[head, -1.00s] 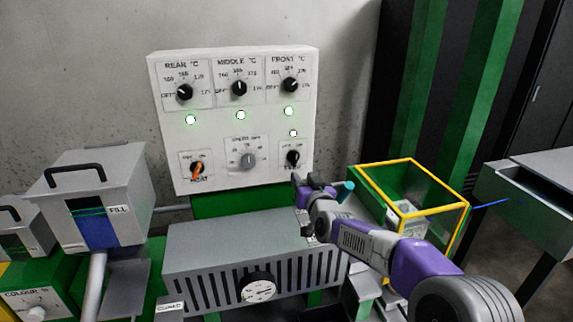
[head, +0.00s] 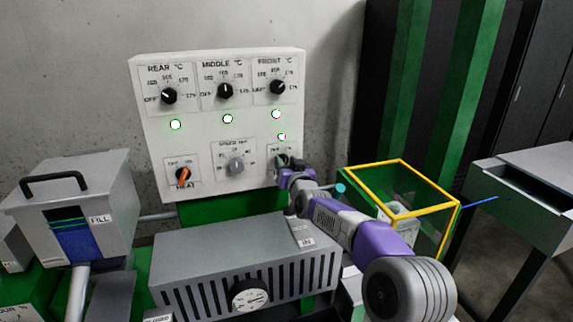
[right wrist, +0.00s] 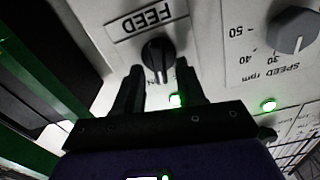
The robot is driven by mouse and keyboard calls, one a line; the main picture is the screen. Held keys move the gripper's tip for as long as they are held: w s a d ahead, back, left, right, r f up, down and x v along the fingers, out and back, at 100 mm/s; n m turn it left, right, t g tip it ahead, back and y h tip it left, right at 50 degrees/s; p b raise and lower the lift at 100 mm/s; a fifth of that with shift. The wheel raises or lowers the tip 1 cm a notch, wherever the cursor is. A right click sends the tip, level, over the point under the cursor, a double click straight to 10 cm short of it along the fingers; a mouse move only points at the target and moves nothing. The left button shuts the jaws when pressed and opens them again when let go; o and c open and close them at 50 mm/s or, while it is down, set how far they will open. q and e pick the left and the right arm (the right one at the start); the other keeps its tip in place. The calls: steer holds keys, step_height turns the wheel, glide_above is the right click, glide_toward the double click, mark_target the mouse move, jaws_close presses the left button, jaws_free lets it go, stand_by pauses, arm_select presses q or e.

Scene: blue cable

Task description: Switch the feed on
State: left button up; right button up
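The white control panel (head: 205,140) stands against the wall. Its black feed knob (head: 281,160) is at the lower right, largely covered by my right gripper (head: 286,171) in the head view. In the right wrist view the feed knob (right wrist: 158,54) shows under the FEED label (right wrist: 145,20). My right gripper (right wrist: 160,78) is open, its two dark fingers apart, with the knob just ahead of the gap between the tips. I cannot tell whether they touch it. My left gripper is not in view.
The speed knob (head: 236,166) and the orange heat knob (head: 183,176) are left of the feed knob. A grey slotted housing (head: 240,265) lies below the panel. A yellow-framed guard (head: 400,190) stands to the right, and a grey hopper (head: 75,190) to the left.

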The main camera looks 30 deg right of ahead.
jaws_close()
steer(key=shift+d+f+m+b, duration=0.1)
steer(key=shift+f+m+b, duration=0.15)
steer(key=shift+m+b, duration=1)
steer(key=shift+r+m+b, duration=0.1)
steer(key=shift+m+b, duration=0.45)
steer(key=shift+m, duration=0.3)
jaws_free()
steer(key=shift+s, duration=0.15)
